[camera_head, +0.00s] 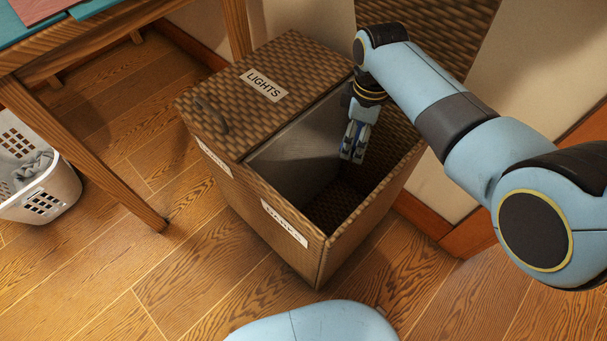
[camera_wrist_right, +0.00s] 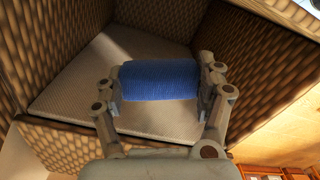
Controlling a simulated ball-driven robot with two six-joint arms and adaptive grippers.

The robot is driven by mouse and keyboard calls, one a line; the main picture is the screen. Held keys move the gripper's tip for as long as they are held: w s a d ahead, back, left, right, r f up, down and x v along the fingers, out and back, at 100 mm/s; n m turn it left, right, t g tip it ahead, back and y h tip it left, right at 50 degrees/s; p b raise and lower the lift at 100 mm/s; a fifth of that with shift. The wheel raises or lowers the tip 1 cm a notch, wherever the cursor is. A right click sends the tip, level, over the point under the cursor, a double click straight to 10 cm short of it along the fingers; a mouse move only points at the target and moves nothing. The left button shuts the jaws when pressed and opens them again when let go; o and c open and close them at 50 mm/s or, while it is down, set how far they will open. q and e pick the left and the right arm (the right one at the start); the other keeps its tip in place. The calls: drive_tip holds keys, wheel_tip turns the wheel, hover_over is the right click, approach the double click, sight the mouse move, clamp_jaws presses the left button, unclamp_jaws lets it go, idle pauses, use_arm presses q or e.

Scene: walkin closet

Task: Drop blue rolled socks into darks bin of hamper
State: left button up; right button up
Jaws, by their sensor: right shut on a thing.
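The wicker hamper (camera_head: 285,255) stands on the floor with two compartments. My right gripper (camera_head: 352,150) points down inside the open compartment's mouth, near the divider. In the right wrist view, my right gripper (camera_wrist_right: 160,90) is shut on the blue rolled socks (camera_wrist_right: 160,80), with a finger at each end and woven walls around. In the head view the socks are mostly hidden by the gripper. My left gripper is not in view.
A wooden table (camera_head: 110,170) stands at the left with its leg near the hamper. A white laundry basket (camera_head: 45,195) with grey cloth sits on the floor at far left. A wall is close behind the hamper. The floor in front is clear.

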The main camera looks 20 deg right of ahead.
drive_tip(key=o, duration=1)
drive_tip(key=shift+r, duration=0.15)
wheel_tip(320, 180, up, 12)
drive_tip(key=shift+f, duration=0.1)
